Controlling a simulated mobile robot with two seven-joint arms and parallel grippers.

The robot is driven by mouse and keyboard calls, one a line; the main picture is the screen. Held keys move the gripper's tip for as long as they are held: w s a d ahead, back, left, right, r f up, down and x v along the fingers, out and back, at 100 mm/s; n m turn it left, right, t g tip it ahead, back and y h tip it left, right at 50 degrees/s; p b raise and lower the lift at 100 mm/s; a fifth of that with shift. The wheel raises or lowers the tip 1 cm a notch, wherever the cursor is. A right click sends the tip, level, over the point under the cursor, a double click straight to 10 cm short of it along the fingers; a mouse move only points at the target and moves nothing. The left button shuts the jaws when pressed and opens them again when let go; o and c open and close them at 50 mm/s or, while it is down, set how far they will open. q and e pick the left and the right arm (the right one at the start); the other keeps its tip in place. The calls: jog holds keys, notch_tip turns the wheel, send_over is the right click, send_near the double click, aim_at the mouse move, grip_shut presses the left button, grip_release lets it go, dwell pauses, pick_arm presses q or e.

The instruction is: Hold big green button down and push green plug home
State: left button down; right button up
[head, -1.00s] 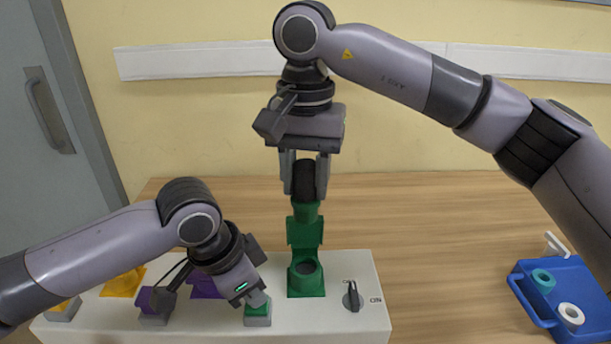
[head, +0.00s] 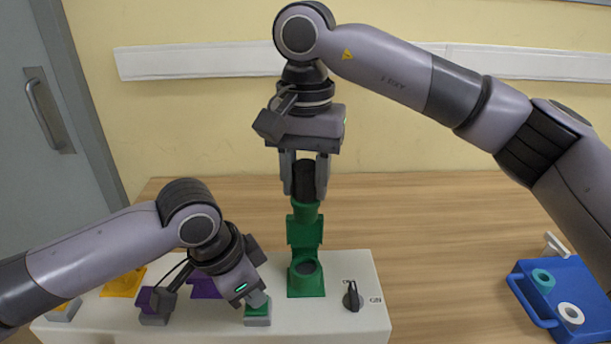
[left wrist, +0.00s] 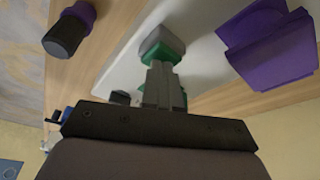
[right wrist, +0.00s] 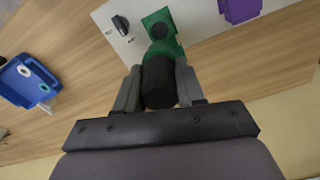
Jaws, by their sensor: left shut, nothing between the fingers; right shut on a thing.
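The green plug has a black handle (head: 305,181) and a green collar (head: 306,212). My right gripper (head: 305,190) is shut on the handle and holds it upright. The green socket (head: 306,284) is on the white box, its round dark opening visible and its raised green back part just below the collar in the head view. In the right wrist view the plug (right wrist: 158,83) lines up with the socket (right wrist: 151,20); any gap is hard to judge. My left gripper (head: 254,297) is shut and empty, its tips against the big green button (left wrist: 161,52) on its grey base.
The white box (head: 340,320) also carries a black rotary switch (head: 352,297), a purple socket (head: 205,287) and a yellow socket (head: 122,284). A purple plug (left wrist: 70,32) shows in the left wrist view. A blue tray (head: 540,315) with rings stands at the right. The table between is clear.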

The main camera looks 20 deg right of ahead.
aim_at(305, 209)
pick_arm(q)
jog(key=shift+s+f, duration=0.15)
jog(key=shift+f, duration=0.1)
pick_arm(e)
jog(key=shift+f, duration=4.95)
jog(key=shift+f, duration=1.5)
jog(key=o, duration=1.6)
jog(key=shift+r, duration=3.5)
pick_arm(q)
jog(key=shift+r, duration=0.15)
pick_arm(e)
jog(key=shift+r, duration=0.15)
